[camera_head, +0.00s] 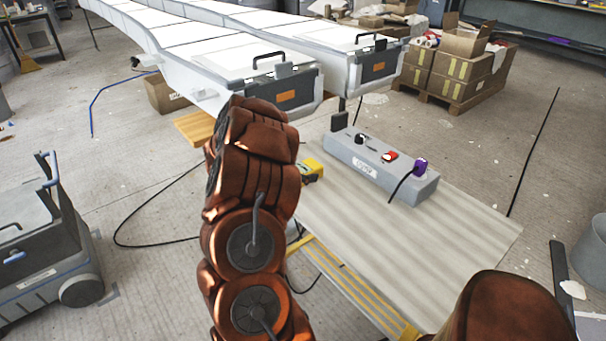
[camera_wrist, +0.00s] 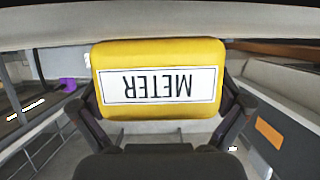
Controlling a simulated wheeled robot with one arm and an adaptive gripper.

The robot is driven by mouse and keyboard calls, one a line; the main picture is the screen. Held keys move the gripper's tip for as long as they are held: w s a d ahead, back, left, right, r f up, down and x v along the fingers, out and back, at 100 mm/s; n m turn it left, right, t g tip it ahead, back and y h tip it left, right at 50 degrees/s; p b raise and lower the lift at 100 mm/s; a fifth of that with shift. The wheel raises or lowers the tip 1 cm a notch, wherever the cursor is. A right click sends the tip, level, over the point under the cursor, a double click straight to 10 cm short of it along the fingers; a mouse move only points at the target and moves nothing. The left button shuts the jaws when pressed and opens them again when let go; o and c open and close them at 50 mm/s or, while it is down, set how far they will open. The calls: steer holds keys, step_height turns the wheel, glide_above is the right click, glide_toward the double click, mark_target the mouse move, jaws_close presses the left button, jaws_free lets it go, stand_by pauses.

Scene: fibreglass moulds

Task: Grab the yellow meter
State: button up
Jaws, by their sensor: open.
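The yellow meter (camera_head: 312,168) is at the left end of the board table in the head view, partly hidden by my copper arm. In the wrist view, the meter (camera_wrist: 160,50) fills the upper middle, its white METER label upside down. My gripper (camera_wrist: 162,108) is open in the wrist view, one dark finger at each lower side of the meter. I cannot tell whether the fingers touch it. In the head view my gripper is hidden behind the arm.
A grey control box (camera_head: 380,165) with a purple plug (camera_head: 420,166) stands on the board table (camera_head: 430,235), close right of the meter. Long white moulds (camera_head: 225,55) lie behind. A grey wheeled machine (camera_head: 45,240) stands at left. The table's front half is bare.

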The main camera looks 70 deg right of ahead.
steer(key=shift+a, duration=0.1)
steer(key=c, duration=1.4)
steer(key=shift+o, duration=0.2)
